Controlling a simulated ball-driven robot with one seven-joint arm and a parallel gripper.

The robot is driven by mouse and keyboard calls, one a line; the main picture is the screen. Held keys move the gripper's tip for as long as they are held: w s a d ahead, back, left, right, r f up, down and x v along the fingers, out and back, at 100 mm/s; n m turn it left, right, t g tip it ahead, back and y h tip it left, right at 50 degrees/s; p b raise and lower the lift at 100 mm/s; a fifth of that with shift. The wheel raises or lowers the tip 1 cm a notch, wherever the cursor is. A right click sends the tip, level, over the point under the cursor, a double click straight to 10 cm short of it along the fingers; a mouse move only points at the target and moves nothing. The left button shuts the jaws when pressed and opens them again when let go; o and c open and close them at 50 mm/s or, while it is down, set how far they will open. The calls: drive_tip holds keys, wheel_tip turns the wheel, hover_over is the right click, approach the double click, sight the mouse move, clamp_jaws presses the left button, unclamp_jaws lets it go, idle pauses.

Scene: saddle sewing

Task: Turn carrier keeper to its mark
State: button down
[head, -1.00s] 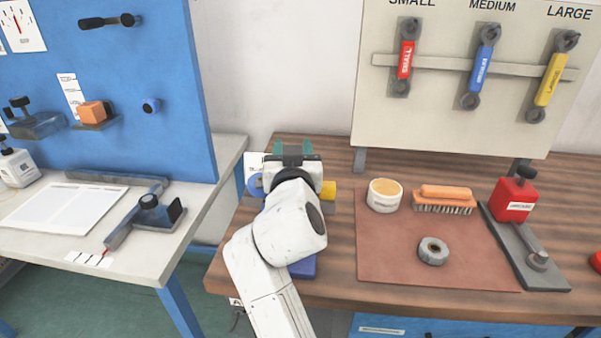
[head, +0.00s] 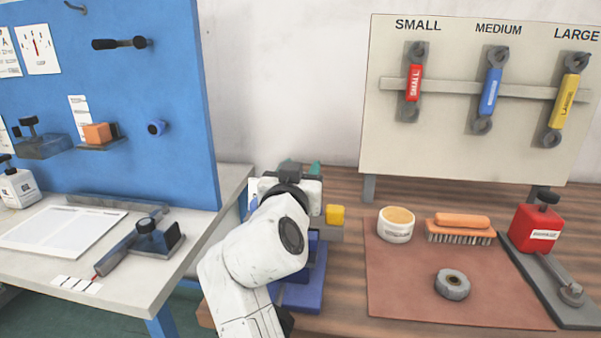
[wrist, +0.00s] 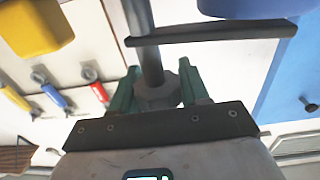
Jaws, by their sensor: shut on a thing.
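My gripper (wrist: 157,84) shows in the wrist view with its two green fingers on either side of a grey faceted knob (wrist: 154,96) on a dark upright shaft. It is shut on this knob, which I take to be the carrier keeper. A dark flat bar (wrist: 210,32) crosses beside the shaft. In the head view my white arm covers most of the machine, and the gripper is mostly hidden behind it. The machine's blue base (head: 304,290) and a yellow block (head: 335,214) show to its right. I cannot make out the mark.
A brown mat (head: 405,285) holds a round tub (head: 396,224), an orange brush (head: 460,228) and a grey ring (head: 452,284). A red block tool (head: 534,230) stands at right. Three coloured wrenches hang on a pale board (head: 450,150). A blue panel (head: 120,180) stands left.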

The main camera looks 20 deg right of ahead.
drive_tip(key=shift+f, duration=0.1)
drive_tip(key=c, duration=0.6)
unclamp_jaws()
drive_tip(key=v, duration=1)
drive_tip(key=shift+s+a, duration=0.25)
drive_tip(key=shift+s, duration=0.1)
drive_tip(key=shift+c, duration=0.4)
